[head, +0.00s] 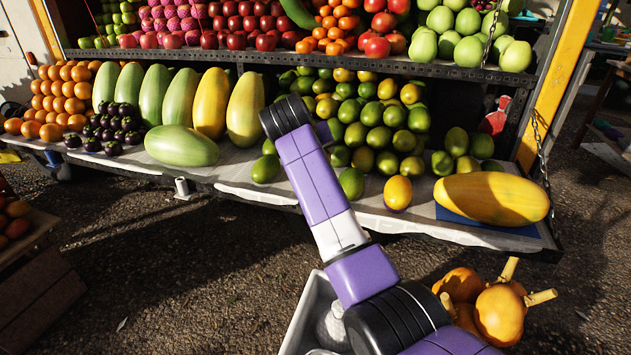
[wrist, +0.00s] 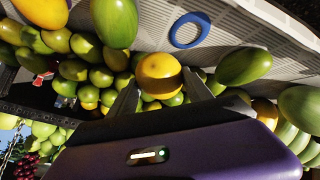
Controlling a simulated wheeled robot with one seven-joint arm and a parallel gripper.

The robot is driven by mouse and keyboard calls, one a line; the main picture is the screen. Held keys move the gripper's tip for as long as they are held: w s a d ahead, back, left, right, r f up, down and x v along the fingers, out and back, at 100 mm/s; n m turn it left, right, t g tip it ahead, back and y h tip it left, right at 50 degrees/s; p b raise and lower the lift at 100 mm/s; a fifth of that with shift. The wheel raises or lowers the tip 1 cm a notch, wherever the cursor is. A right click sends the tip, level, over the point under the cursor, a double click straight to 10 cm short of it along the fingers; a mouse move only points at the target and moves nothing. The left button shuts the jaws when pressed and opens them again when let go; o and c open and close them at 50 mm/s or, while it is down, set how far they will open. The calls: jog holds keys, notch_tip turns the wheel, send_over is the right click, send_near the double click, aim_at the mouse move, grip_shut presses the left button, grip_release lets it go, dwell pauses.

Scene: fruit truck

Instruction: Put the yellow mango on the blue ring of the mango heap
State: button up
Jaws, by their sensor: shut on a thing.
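My gripper (wrist: 159,78) is shut on a yellow mango (wrist: 158,70), which sits between its two fingers in the wrist view. In the head view the gripper and held mango are hidden behind my arm. The blue ring (wrist: 190,30) lies empty on the light shelf surface, apart from the held mango in the wrist view. A green mango (wrist: 114,20) and another green mango (wrist: 243,66) lie on either side of the ring. In the head view my arm hides the ring. The mango heap (head: 375,120) of green and yellow mangoes stands behind.
Another yellow mango (head: 398,192) lies near the shelf's front edge. A large yellow fruit (head: 490,198) lies at the right on a blue mat (head: 452,216). A large green papaya (head: 181,146) lies at the left. An upper shelf edge (head: 440,70) runs above the heap.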

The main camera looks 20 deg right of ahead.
jog(key=shift+f+b, duration=0.8)
jog(key=shift+f, duration=2.4)
jog(key=shift+f, duration=0.1)
jog(key=o, duration=1.2)
jog(key=shift+s+a+r, duration=0.15)
jog(key=shift+s+r, duration=0.05)
jog(key=shift+r, duration=0.15)
jog(key=p+v, duration=0.3)
jog(key=v, duration=0.8)
jog(key=shift+s, duration=0.15)
